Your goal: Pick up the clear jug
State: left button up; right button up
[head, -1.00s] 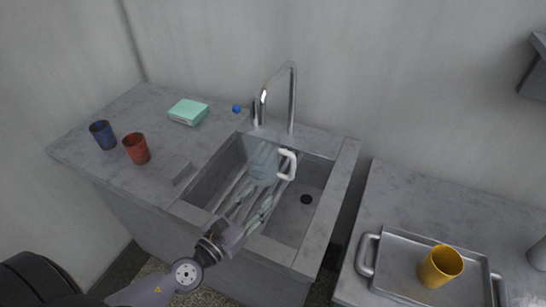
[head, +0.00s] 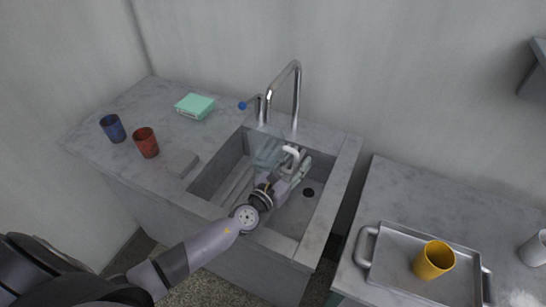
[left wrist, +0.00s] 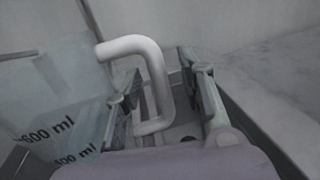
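The clear jug (head: 266,152) stands in the sink basin, below the faucet. Its white handle (head: 291,153) faces right. In the left wrist view the clear jug (left wrist: 50,95), with "600 ml" markings, fills the left side, and the white handle (left wrist: 150,60) passes between my fingers. My left gripper (head: 296,166) reaches down into the sink at the handle; in the left wrist view (left wrist: 163,78) its fingers stand apart, one on each side of the handle, with a gap on the right. My right gripper is in neither view.
The grey sink (head: 318,215) has raised walls around the jug. The faucet (head: 297,95) rises behind it. A tray (head: 400,240) with a yellow cup (head: 434,260) sits right.

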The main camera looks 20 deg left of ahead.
pick_arm(q)
jog(key=shift+w+d, duration=0.1)
jog(key=shift+w, duration=0.2)
jog(key=shift+c, duration=0.2)
grip_shut()
dwell(0.5)
